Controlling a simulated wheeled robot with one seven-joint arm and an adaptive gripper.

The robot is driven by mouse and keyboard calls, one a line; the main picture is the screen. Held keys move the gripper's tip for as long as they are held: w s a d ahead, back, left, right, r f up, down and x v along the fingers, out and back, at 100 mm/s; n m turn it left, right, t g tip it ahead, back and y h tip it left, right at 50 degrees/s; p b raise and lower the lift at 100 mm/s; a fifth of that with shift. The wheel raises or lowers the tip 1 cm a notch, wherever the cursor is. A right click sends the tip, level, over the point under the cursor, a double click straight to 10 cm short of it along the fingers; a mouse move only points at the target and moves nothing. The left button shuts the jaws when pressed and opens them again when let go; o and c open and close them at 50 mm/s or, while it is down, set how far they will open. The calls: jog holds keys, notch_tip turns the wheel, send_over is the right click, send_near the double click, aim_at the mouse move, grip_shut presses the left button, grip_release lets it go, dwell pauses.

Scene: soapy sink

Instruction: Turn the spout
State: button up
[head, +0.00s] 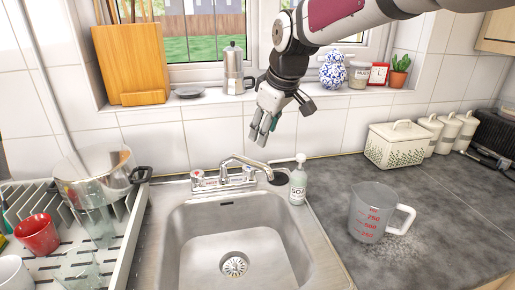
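The chrome spout (246,160) rises from the faucet base (222,180) at the back of the sink (240,238). It points to the right, with its tip near the soap bottle. My gripper (264,138) hangs above and behind the spout, pointing down, and looks apart from it. Its fingers look a little spread, and no held object shows between them.
A soap bottle (298,184) stands at the sink's back right corner, close to the spout tip. A measuring jug (370,215) stands on the right counter. A dish rack (120,250) with a pot (95,178) is at left. The sink basin is empty.

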aim_at(254, 161)
jog(key=x, duration=1.4)
jog(key=shift+w+r, duration=0.1)
jog(key=shift+w, duration=0.1)
jog(key=shift+c, duration=0.6)
grip_shut()
